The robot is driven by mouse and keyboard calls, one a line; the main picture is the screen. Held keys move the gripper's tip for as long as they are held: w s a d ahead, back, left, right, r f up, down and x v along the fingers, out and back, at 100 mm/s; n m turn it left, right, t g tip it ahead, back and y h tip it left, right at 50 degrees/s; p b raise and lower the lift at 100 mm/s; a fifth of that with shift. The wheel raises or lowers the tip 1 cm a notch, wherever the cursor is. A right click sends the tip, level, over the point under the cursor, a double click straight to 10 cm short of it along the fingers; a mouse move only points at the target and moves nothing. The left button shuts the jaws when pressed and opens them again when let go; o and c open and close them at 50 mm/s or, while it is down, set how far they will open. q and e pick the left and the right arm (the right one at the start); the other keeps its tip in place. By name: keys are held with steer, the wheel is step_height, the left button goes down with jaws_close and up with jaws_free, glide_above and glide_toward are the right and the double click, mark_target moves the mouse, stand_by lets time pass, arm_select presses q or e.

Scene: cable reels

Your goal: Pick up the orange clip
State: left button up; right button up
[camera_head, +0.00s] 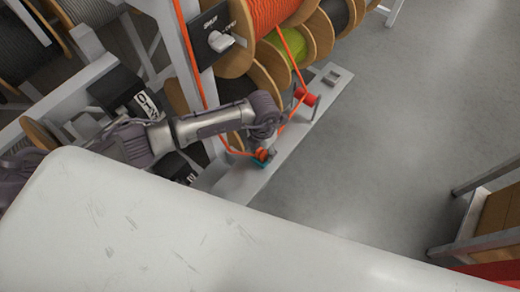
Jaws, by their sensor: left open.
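My left arm comes in from the left over the low grey rail, and its gripper (265,150) points down near the rail's near end. The gripper is open. A small orange piece (262,155), which looks like the orange clip, is at its fingertips, with a bit of teal beside it. An orange cord (232,148) runs to this spot. The fingers are small and partly hidden, so I cannot tell whether they touch the clip. My right gripper is not in view.
Large cable reels, one wound with orange cable (268,14) and one with yellow-green (286,47), stand behind the arm. A red spool (305,96) sits on the grey rail (325,98). A grey post (186,50) stands close by.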

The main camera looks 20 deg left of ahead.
arm_select(q)
steer(key=shift+s+d+r, duration=0.15)
steer(key=shift+s+d, duration=0.1)
steer(key=shift+s, duration=0.05)
steer(key=c, duration=0.7)
steer(key=shift+w+a, duration=0.1)
steer(key=shift+c, duration=1.3)
jaws_close()
steer(key=shift+r, duration=0.3)
steer(key=r, duration=0.1)
steer(key=r+b, duration=0.1)
steer(key=d+r+b, duration=0.1)
steer(key=shift+w+r, duration=0.3)
steer(key=w+d+r+b, duration=0.4)
steer(key=d+r, duration=0.2)
steer(key=d, duration=0.3)
steer(key=shift+w+d+r+b, duration=0.15)
steer(key=shift+d+r+b, duration=0.15)
steer(key=shift+r, duration=0.05)
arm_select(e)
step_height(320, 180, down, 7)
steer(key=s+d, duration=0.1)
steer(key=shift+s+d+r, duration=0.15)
arm_select(q)
steer(key=shift+r, duration=0.1)
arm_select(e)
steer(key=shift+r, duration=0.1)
